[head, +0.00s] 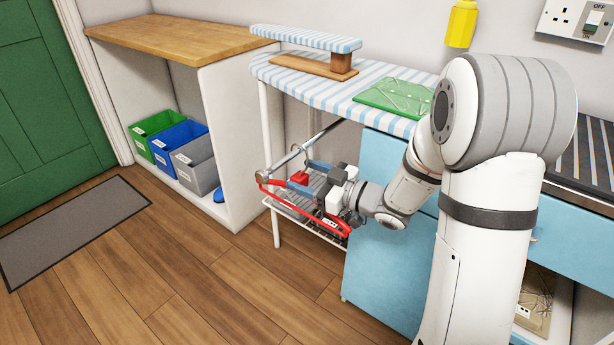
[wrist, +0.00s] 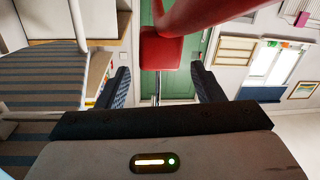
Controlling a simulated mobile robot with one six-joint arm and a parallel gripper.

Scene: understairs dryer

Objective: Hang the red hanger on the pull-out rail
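The red hanger (head: 290,196) is at the outer end of the silver pull-out rail (head: 299,152), under the striped ironing board. Its red block (wrist: 161,53) shows between my fingers in the wrist view, with a red arm sweeping up to the right. My gripper (head: 306,177) is beside the rail and hanger; in the wrist view my gripper (wrist: 161,86) has its blue fingers apart, with a gap on each side of the block. A thin silver bar (wrist: 156,90) lies below the block. Whether the hook sits over the rail is too small to tell.
A wire rack (head: 318,226) is below. Blue drawers (head: 385,255) stand to the right. Open wooden floor (head: 200,280) lies in front and left.

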